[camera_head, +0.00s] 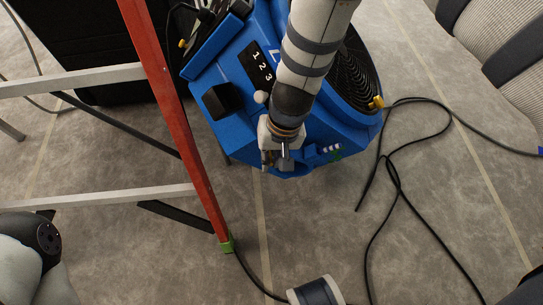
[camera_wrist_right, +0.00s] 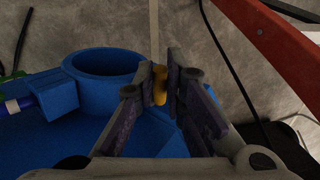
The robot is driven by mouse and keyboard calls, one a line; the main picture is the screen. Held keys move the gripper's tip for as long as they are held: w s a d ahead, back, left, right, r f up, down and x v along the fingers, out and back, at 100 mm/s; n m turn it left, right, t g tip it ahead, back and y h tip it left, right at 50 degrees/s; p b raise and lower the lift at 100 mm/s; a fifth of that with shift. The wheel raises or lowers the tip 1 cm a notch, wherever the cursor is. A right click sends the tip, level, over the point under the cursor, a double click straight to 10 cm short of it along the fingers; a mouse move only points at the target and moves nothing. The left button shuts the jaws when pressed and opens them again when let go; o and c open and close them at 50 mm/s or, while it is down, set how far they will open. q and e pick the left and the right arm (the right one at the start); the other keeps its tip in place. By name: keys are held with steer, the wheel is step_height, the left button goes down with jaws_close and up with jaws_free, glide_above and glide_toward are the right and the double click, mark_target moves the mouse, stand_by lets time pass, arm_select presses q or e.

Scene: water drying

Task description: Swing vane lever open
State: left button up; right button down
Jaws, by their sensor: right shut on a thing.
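The blue drying machine (camera_head: 228,92) stands on the carpet, with a black switch panel marked 1 2 3 and a black round grille. My right gripper (camera_head: 277,158) reaches down at its front edge. In the right wrist view, the fingers of my right gripper (camera_wrist_right: 167,88) are closed around a small yellow piece (camera_wrist_right: 160,84), which looks like the tip of the vane lever. A blue round collar (camera_wrist_right: 105,68) on the machine is just left of the fingers. My left gripper is out of view.
A ladder with a red rail (camera_head: 172,118) and grey rungs stands left of the machine. Black cables (camera_head: 398,185) loop over the carpet at right. A grey striped sofa (camera_head: 500,40) is at upper right. The carpet in front of the machine is mostly open.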

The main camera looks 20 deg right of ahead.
steer(key=shift+r+p, duration=0.1)
steer(key=shift+p, duration=0.25)
steer(key=shift+s+a+m+t+h+p, duration=0.1)
steer(key=shift+a+m+t+h+p, duration=0.25)
steer(key=shift+m+t+p, duration=0.6)
steer(key=shift+a+f+t+h+p, duration=0.1)
steer(key=shift+f+t+h+p, duration=0.2)
steer(key=shift+f+p, duration=0.35)
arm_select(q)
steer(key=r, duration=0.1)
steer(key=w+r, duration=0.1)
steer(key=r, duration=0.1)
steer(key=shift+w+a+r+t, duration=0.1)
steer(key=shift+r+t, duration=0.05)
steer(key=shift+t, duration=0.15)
arm_select(e)
steer(key=shift+r, duration=0.1)
steer(key=c, duration=1.7)
jaws_free()
steer(key=shift+o, duration=0.2)
